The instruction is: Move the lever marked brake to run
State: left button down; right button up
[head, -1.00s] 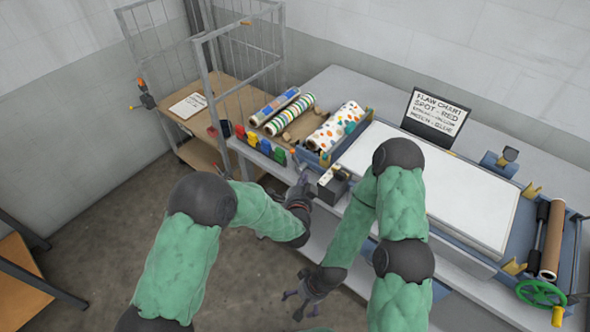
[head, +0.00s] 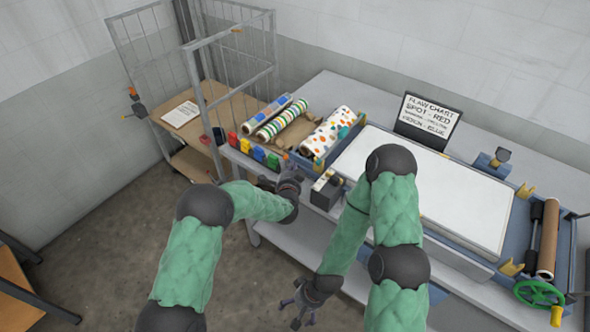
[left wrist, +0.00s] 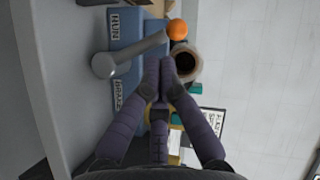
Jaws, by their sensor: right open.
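The lever (left wrist: 140,52) shows in the left wrist view as a grey rod with a round grey end and an orange knob (left wrist: 177,29). It crosses a blue panel (left wrist: 133,30) with a RUN label (left wrist: 116,20) at the top and a BRAKE label (left wrist: 118,95) lower down. The knob is at the RUN end's height in this picture. My left gripper (left wrist: 161,62) has its fingertips together just below the rod, with nothing seen between them; I cannot tell whether they touch it. In the head view it is by the bench's front edge (head: 266,183). My right gripper (head: 297,303) is open and empty, low before the bench.
Coloured blocks (head: 259,154) line the bench front beside a tray of patterned rolls (head: 325,131). A dark box (head: 325,191) stands just right of my left gripper. A wire cage cart (head: 235,105) is at the left. The floor (head: 110,240) at left is clear.

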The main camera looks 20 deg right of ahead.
dwell(0.3)
pick_arm(q)
jog(key=shift+w+a+n+g+b, duration=0.45)
jog(key=shift+w+n+g, duration=0.1)
jog(key=shift+n, duration=0.15)
jog(key=shift+w+a, duration=0.2)
jog(key=shift+w, duration=0.05)
jog(key=shift+s+d, duration=0.1)
jog(key=shift+s+d+f, duration=0.1)
jog(key=shift+s+d, duration=0.3)
jog(key=shift+s, duration=0.15)
